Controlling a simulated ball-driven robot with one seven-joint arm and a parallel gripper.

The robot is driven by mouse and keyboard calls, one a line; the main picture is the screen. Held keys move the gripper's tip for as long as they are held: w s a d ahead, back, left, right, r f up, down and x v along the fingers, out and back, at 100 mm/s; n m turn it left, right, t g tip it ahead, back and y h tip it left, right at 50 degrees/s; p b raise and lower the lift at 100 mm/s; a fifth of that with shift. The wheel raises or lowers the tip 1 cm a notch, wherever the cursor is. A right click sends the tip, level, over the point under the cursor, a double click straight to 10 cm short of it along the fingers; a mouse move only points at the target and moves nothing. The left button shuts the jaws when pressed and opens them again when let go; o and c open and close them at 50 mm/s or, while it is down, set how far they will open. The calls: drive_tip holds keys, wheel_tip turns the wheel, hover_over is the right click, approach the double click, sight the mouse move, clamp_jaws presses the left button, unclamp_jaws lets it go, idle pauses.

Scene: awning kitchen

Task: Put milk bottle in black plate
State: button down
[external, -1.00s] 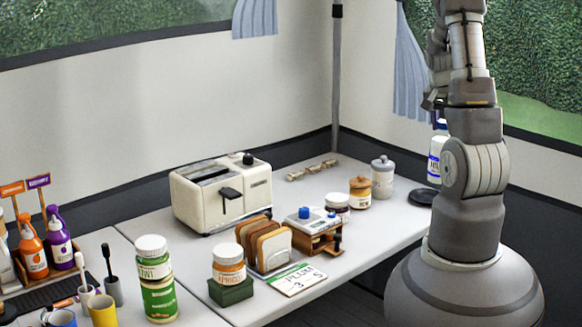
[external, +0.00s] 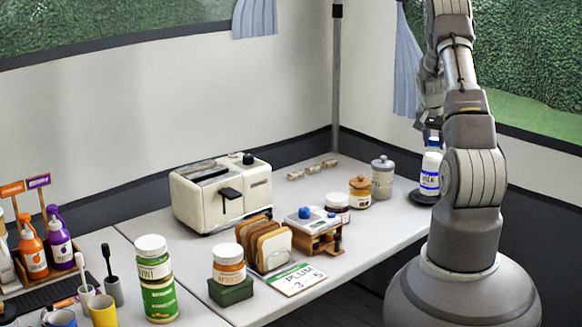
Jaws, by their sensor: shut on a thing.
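The milk bottle (external: 430,174) is white with a blue label and a blue cap, and it stands upright at the right end of the table. The black plate (external: 421,197) is a small dark disc on the table, directly under the bottle. The bottle's base appears at or just above the plate; I cannot tell whether they touch. My gripper (external: 432,136) is at the top of the bottle, shut on it near the cap. My arm link hides part of the bottle's right side and part of the plate.
A grey lidded jar (external: 382,178) and a jar with a wooden lid (external: 359,192) stand just left of the plate. A cream toaster (external: 222,192), a toast rack (external: 264,246) and several other jars stand farther left. The wall is behind the plate.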

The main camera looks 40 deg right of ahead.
drive_tip(key=w+d+f+b, duration=0.1)
drive_tip(key=f, duration=0.1)
drive_tip(key=w+d+f+b, duration=0.1)
drive_tip(key=w+d, duration=0.1)
drive_tip(key=shift+d+f, duration=0.1)
drive_tip(key=shift+f, duration=0.3)
drive_tip(key=c, duration=0.7)
unclamp_jaws()
drive_tip(key=shift+s+f+b, duration=0.1)
drive_tip(key=shift+f+b, duration=0.05)
drive_tip(key=shift+b, duration=0.15)
drive_tip(key=p+v, duration=0.4)
drive_tip(key=v, duration=0.8)
